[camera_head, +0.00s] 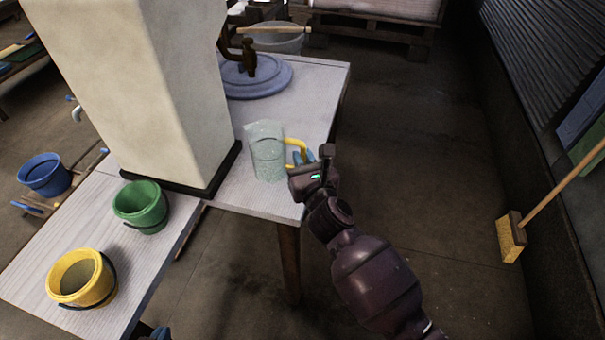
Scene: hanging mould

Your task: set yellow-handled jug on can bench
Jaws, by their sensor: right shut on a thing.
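The jug (267,158) is clear, pale and greenish, with a yellow handle (293,142) on its right side. It is upright at the right end of a pale wooden table (252,200); I cannot tell whether its base touches the top. My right gripper (301,157) is shut on the yellow handle, its fingers partly hiding it. A small dark and blue piece at the bottom edge seems to be my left gripper (155,333), mostly cut off. No cans show, so I cannot tell which surface is the can bench.
A large pale block (140,85) stands left of the jug. A nearer pale table (30,270) bears a green bucket (141,207) and a yellow bucket (82,279). A blue round lid (262,85) lies behind the jug. A broom (511,238) leans right; floor between is clear.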

